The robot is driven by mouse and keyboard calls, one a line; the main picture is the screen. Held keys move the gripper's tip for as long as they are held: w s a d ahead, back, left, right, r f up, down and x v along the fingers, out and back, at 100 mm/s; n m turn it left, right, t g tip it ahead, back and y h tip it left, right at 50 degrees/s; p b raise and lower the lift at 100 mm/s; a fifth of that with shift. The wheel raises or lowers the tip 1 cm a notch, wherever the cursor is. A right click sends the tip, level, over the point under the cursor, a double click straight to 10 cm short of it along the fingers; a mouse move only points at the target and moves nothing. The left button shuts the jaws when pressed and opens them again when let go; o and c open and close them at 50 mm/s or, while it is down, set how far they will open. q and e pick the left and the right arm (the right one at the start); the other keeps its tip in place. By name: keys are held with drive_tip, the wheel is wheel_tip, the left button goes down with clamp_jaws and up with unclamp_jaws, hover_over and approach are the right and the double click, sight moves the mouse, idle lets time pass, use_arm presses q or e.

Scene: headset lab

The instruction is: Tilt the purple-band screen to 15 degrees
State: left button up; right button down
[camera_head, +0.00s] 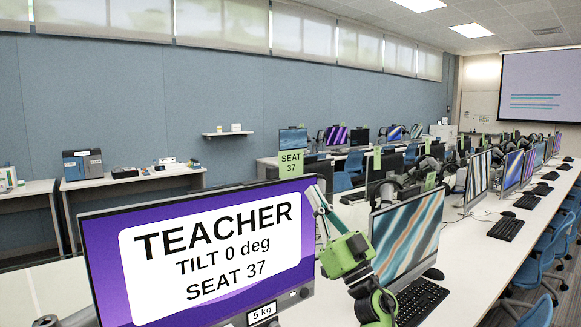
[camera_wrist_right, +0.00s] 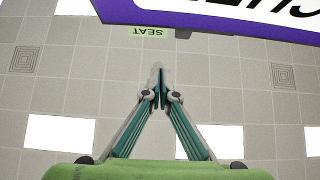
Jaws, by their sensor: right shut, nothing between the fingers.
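The purple-band screen (camera_head: 105,262) fills the lower left of the head view. It reads "TEACHER, TILT 0 deg, SEAT 37" and looks upright. A "5 kg" tag (camera_head: 262,313) is on its lower edge. My right gripper (camera_head: 314,192) is at the screen's upper right edge, its fingers pointing up; whether they touch is unclear. In the right wrist view, the right gripper (camera_wrist_right: 160,72) is shut and empty, below the purple screen edge (camera_wrist_right: 200,20), which appears upside down. My left gripper is not in view.
A green "SEAT 37" sign (camera_head: 291,163) stands above the screen's top edge. A striped monitor (camera_head: 408,235) and keyboard (camera_head: 420,300) stand close right of my right arm. More monitors line the white desk (camera_head: 490,255). Blue chairs (camera_head: 540,265) are at right.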

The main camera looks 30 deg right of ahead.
sight(283, 154)
drive_tip(key=x, duration=0.3)
drive_tip(key=w+f+p+x, duration=0.1)
drive_tip(key=x, duration=0.5)
drive_tip(key=shift+w+a, duration=0.15)
drive_tip(key=shift+w, duration=0.8)
